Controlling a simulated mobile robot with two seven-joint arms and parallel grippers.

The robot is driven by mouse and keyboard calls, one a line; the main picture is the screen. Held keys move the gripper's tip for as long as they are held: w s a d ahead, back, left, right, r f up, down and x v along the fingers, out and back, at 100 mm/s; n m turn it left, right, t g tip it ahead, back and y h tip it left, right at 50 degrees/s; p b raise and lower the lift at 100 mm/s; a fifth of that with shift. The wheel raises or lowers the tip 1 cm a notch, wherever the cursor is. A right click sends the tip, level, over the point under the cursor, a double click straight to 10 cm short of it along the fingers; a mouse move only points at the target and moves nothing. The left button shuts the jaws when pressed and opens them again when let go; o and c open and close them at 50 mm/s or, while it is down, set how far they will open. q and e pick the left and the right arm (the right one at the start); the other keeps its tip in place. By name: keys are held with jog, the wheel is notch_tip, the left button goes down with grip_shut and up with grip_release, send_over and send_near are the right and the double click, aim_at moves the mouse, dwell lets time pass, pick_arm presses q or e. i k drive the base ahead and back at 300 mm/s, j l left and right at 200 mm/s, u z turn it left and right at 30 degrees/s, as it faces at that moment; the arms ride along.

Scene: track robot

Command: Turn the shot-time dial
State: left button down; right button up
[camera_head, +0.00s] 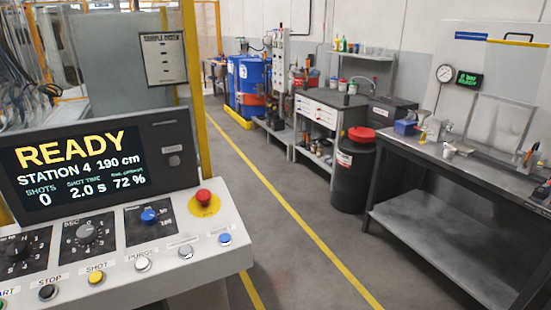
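The control panel (140,260) stands at the lower left, with several buttons along its front. A grey round dial (86,232) sits on a black plate with numbers around it. A second dark dial (16,248) is partly shown at the left edge. A blue knob (149,216) sits on another black plate to the right. The dial labels are too small to tell surely which one is shot time. The display (78,165) reads READY, station 4, 190 cm, shots 0, shot time 2.0 s, 72 %. Neither of my grippers shows in this view.
A red emergency button (204,197) on a yellow base stands at the panel's right. A yellow post (194,90) rises behind it. A workbench (405,165) and a black bin (354,175) stand at the right. The floor between is clear.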

aim_at(85, 233)
jog(key=u, duration=1.2)
jog(key=j, duration=0.35)
jog(key=k+u, duration=0.05)
